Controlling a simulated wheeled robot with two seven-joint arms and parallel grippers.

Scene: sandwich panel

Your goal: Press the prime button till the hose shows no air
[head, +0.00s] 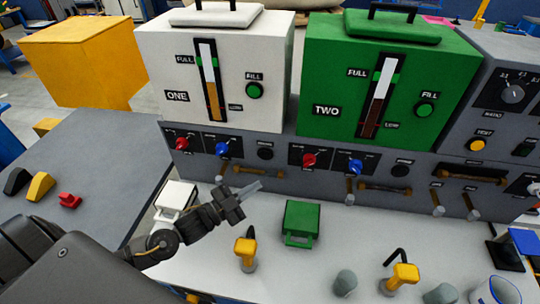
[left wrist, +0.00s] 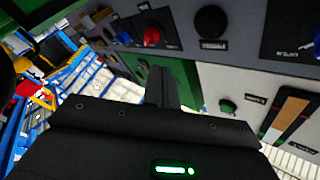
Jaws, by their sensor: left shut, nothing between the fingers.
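My left gripper (head: 257,186) is shut and empty, with its fingers pointing at the grey panel below the white tank ONE. In the left wrist view, which looks upside down, its closed fingers (left wrist: 160,72) stand in the middle. A black round button (head: 265,153) with an unreadable label is on the panel under tank ONE, above my fingertips; it also shows in the left wrist view (left wrist: 211,22). A like button (head: 403,171) is under the green tank TWO. Amber-brown hoses run along the panel under ONE (head: 258,173) and TWO (head: 386,188). I cannot make out air in them.
Red (head: 182,143) and blue (head: 222,148) knobs sit left of the button. A green block (head: 301,222) and a yellow-handled tool (head: 245,249) are on the white worktop (head: 338,262). A white block (head: 175,197) is behind my left arm.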

